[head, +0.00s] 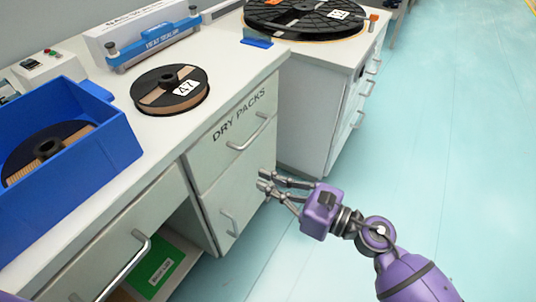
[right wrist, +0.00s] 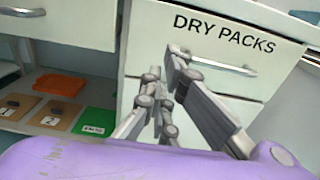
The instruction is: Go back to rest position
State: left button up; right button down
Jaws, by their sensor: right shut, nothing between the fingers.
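My right gripper (head: 264,183) is shut and empty. In the head view it is in front of the cabinet's drawers, beside the lower drawer front. In the right wrist view its fingers (right wrist: 163,72) show in front of the drawer labelled "DRY PACKS" (right wrist: 275,30). Both drawers on that side look closed, and I cannot tell whether the fingers touch the lower one. My purple right arm comes in from the lower right of the head view. My left gripper does not show in either view.
A large black reel (head: 290,22) lies on the farther cabinet. An open shelf holds a green pack (head: 153,270). The floor (head: 440,150) at right is clear.

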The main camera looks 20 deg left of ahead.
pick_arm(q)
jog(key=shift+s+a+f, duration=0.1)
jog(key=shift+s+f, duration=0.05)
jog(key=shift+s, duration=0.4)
pick_arm(e)
jog(key=shift+s+d, duration=0.15)
jog(key=shift+d, duration=0.3)
